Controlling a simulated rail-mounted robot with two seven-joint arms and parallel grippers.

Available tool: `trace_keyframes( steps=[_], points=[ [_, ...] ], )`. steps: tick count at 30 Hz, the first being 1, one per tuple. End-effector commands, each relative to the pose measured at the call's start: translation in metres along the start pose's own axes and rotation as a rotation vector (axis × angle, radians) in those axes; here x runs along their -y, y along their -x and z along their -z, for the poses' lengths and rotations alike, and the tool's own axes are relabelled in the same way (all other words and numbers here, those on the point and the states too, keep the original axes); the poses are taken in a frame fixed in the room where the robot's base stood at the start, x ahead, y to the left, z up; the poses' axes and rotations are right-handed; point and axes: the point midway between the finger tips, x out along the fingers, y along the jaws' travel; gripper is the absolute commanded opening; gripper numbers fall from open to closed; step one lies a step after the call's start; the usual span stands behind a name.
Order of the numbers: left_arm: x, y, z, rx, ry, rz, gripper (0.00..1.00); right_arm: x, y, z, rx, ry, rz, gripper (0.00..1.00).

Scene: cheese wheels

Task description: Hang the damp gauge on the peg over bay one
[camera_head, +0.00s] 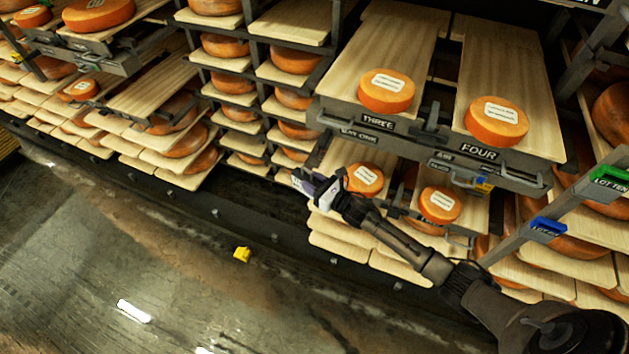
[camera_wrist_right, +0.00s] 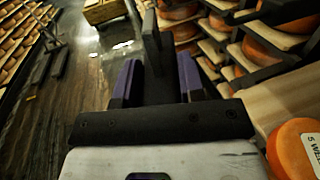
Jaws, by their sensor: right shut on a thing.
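My right gripper (camera_head: 304,186) is in front of the lower boards of the middle rack, left of the cheese on the lower left board. In the wrist view its purple-padded fingers (camera_wrist_right: 157,84) are shut on a dark, flat, upright thing (camera_wrist_right: 152,45), seen nearly edge-on. I take it for the damp gauge; its face does not show. The bay one label (camera_head: 359,135) is on the dark rail under board three (camera_head: 345,88), up and right of the gripper. I cannot make out the peg clearly. My left gripper is out of view.
Orange cheeses (camera_head: 386,91) and (camera_head: 497,121) sit on boards three and four. Lower cheeses (camera_head: 364,179) and (camera_head: 440,204) are close to my right arm. Dark handles and brackets stick out from the rail. A yellow thing (camera_head: 242,254) lies on the open floor at left.

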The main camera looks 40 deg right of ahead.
Motion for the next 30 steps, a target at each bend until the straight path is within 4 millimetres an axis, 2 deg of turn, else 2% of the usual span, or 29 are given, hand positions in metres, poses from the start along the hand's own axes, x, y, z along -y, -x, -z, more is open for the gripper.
trace_keyframes(
  steps=[8, 30],
  points=[
    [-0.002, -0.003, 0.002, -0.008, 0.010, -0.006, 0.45, 0.004, -0.003, -0.003, 0.002, -0.001, -0.019, 0.08],
    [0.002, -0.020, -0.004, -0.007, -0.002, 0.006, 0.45, 0.045, -0.015, 0.002, 0.002, 0.000, -0.018, 0.08]
  ],
)
